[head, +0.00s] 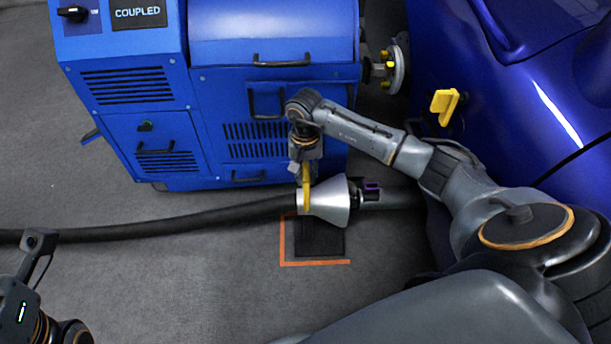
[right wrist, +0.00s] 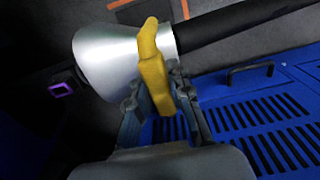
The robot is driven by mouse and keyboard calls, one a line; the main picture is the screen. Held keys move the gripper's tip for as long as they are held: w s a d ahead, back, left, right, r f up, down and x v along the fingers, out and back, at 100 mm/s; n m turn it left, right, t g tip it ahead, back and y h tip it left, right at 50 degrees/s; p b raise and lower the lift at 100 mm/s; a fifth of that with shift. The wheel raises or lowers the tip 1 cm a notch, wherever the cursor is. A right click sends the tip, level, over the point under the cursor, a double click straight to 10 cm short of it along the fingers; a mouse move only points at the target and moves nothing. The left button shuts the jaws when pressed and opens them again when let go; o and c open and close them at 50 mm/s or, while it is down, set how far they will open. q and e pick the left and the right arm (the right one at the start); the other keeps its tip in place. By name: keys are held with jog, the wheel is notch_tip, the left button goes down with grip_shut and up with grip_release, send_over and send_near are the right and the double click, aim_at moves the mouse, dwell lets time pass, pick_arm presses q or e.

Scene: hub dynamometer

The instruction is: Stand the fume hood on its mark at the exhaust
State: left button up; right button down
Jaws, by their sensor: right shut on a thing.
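The fume hood (head: 328,203) is a silver cone with a yellow handle (head: 306,188) and a black hose running off to the left. Its wide mouth faces right, towards a grey exhaust pipe (head: 390,197) beside the blue car. My right gripper (head: 304,174) is shut on the yellow handle; the right wrist view shows the grip on the handle (right wrist: 155,65) beside the cone (right wrist: 108,55). The mark (head: 318,263), an orange corner around a dark square, lies on the floor; the hood covers its far part. I cannot tell whether the hood touches the floor. My left gripper (head: 40,248) shows only partly.
A blue dynamometer cabinet (head: 160,90) stands behind the hood, its hub (head: 397,66) near the car (head: 540,90). The car has a yellow piece (head: 444,105) on its side. The hose (head: 150,228) crosses the floor at left. The floor in front of the mark is clear.

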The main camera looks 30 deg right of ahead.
jog(key=shift+w+d+r, duration=0.1)
jog(key=shift+w+r, duration=0.05)
jog(key=shift+r, duration=0.05)
jog(key=shift+f, duration=0.15)
jog(key=c, duration=1.2)
grip_release()
